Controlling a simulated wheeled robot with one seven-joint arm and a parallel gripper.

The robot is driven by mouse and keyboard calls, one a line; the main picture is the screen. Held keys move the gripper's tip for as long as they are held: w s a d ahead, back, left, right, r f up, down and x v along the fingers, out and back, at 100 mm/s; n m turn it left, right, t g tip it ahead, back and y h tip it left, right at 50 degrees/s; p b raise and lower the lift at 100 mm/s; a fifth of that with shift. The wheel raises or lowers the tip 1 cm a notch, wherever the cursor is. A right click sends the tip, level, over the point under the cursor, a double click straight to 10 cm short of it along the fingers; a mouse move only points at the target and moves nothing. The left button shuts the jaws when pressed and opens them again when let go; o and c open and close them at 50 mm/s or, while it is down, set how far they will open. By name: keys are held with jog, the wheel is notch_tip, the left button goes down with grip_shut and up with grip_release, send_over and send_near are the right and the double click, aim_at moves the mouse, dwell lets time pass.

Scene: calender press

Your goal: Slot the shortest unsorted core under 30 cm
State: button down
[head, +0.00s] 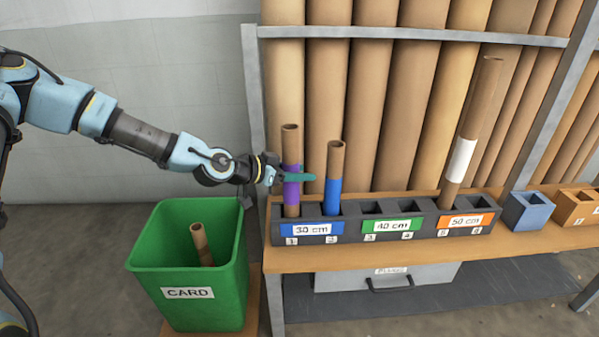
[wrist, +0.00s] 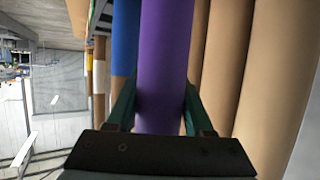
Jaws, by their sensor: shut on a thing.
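My gripper (head: 297,177) is shut on a cardboard core with a purple band (head: 291,194). The core stands upright, its lower end at slot 1 of the dark rack (head: 350,229), under the blue 30 cm label (head: 311,229). Whether it rests on the slot floor is hidden. In the wrist view the purple band (wrist: 165,55) fills the space between the two fingers. A core with a blue band (head: 333,185) stands in slot 2 beside it. A taller core with a white band (head: 460,160) leans to the right in slot 5, under the orange 50 cm label (head: 466,221).
Slots 3 and 4, under the green 40 cm label (head: 398,225), and slot 6 look empty. Blue (head: 527,213) and orange (head: 577,209) boxes stand right of the rack. Tall brown rolls (head: 371,100) stand close behind.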

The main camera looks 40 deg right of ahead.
jog(key=shift+f+b, duration=1.5)
jog(key=shift+f, duration=0.65)
jog(key=shift+c, duration=1)
grip_release()
jog(key=p+v, duration=0.1)
jog(key=v, duration=1)
jog(key=shift+d+r, duration=0.1)
